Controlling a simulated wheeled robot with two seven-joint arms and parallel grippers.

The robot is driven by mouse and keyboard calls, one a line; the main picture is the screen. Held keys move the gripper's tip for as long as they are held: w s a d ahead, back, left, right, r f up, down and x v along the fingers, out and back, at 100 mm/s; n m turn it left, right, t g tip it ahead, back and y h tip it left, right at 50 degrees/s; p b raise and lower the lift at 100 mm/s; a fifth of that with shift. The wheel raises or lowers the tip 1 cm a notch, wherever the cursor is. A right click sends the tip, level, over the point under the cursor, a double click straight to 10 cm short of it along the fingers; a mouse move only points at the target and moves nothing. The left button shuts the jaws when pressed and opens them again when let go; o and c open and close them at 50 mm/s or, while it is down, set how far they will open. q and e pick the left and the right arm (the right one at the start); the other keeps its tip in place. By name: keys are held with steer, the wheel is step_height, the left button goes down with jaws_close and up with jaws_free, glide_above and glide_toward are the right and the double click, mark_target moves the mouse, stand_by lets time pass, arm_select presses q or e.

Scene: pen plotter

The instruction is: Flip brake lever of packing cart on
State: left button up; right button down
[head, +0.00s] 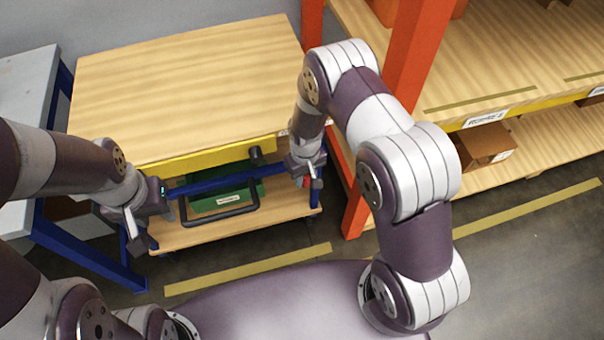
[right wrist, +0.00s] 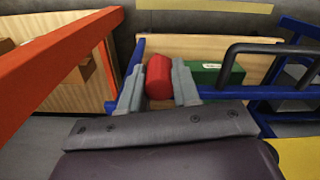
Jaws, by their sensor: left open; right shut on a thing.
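The packing cart has a light wood top (head: 190,85), a yellow front edge and a blue frame. A red cylindrical grip, which looks like the brake lever's end, is between the two grey fingers of my right gripper (right wrist: 158,88); the red grip (right wrist: 158,68) fills the gap. In the head view, my right gripper (head: 306,178) is at the cart's front right corner, with only a little red showing by it. The lever's shaft and pivot are hidden. My left gripper (head: 143,230) is open and empty in front of the cart's left side.
A black bar handle (head: 222,220) juts from the cart's front, between my grippers. A green box (head: 215,196) sits on the lower shelf. An orange rack post (head: 356,205) stands close right of my right gripper. A grey-topped table (head: 30,85) is at left. Yellow floor tape (head: 250,270) runs in front.

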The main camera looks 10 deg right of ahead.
steer(key=d+n+p, duration=0.1)
steer(key=d+n, duration=0.7)
steer(key=n, duration=0.2)
steer(key=shift+w+d, duration=0.3)
steer(key=shift+w, duration=0.1)
steer(key=shift+r, duration=0.1)
steer(key=c, duration=0.8)
jaws_free()
step_height(320, 180, up, 13)
steer(key=shift+f, duration=0.2)
